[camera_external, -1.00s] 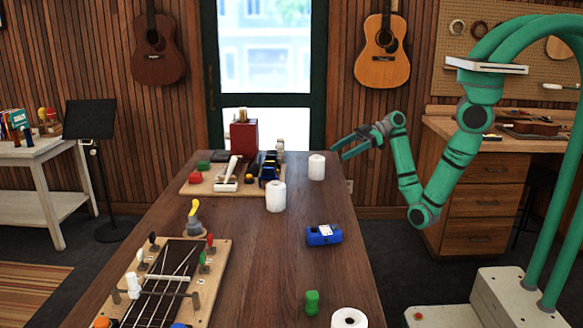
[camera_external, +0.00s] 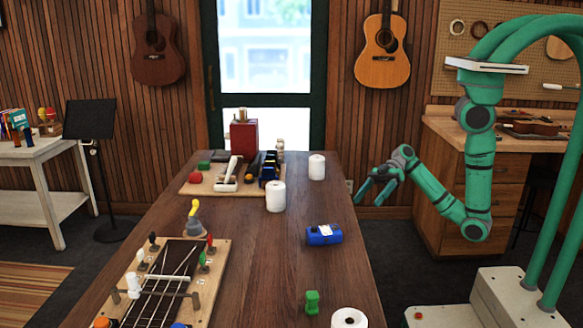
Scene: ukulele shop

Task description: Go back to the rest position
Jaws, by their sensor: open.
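My gripper (camera_external: 367,190) is open and empty. It is in the air just beyond the right edge of the long wooden table (camera_external: 262,243), with its fingers pointing left and slightly down. My green arm is folded at the right, with its elbow low and the wrist raised toward the table. Nothing is between the fingers. A white paper roll (camera_external: 317,167) stands on the table to the left of and behind the gripper. A blue box-like item with a white label (camera_external: 323,235) lies near the right edge, below and left of the gripper.
More white rolls stand at mid-table (camera_external: 275,196) and at the front (camera_external: 349,319). A green piece (camera_external: 312,302) stands near the front roll. A ukulele neck board (camera_external: 170,285) lies front left. A wooden workbench (camera_external: 480,190) stands behind my arm.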

